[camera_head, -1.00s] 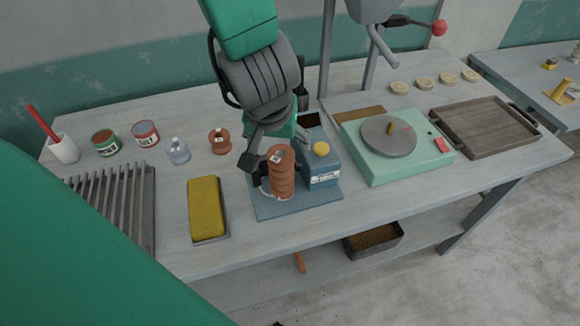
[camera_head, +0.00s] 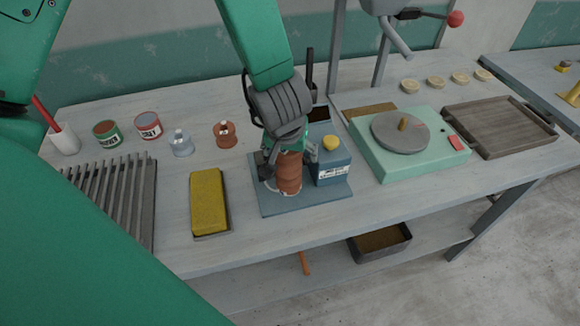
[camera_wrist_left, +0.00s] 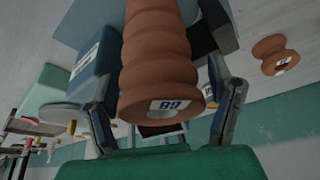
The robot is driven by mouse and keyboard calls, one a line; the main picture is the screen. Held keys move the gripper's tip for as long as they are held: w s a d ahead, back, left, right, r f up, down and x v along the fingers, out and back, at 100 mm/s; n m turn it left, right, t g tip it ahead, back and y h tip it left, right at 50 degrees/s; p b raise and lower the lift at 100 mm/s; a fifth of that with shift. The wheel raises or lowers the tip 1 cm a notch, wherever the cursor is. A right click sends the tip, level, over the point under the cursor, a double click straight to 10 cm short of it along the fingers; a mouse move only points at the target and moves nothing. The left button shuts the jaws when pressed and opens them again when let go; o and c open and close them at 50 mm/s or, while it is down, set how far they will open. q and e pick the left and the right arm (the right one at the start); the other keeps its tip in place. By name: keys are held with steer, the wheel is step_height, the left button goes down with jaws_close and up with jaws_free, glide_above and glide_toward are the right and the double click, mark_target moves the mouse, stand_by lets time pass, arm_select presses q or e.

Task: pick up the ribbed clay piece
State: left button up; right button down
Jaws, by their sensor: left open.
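The ribbed clay piece (camera_head: 288,176) is a reddish-brown stacked-ring cylinder standing upright on a blue-grey base plate (camera_head: 318,202). In the left wrist view the ribbed clay piece (camera_wrist_left: 160,60) fills the middle, with a white label marked with a number on its end. My left gripper (camera_head: 288,160) is over its upper part. In the left wrist view my left gripper (camera_wrist_left: 165,100) has its fingers apart, one on each side of the piece. Whether either finger touches it I cannot tell. My right gripper is not in view.
A blue box (camera_head: 330,160) with a yellow cap stands close right of the piece. A yellow block (camera_head: 208,202) and a slatted rack (camera_head: 115,200) lie left. A small brown spool (camera_head: 225,134) stands behind left. A green wheel unit (camera_head: 415,155) is at right.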

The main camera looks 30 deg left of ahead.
arm_select(q)
steer(key=shift+s+a+r, duration=0.1)
steer(key=shift+s, duration=0.05)
steer(key=c, duration=1.7)
jaws_close()
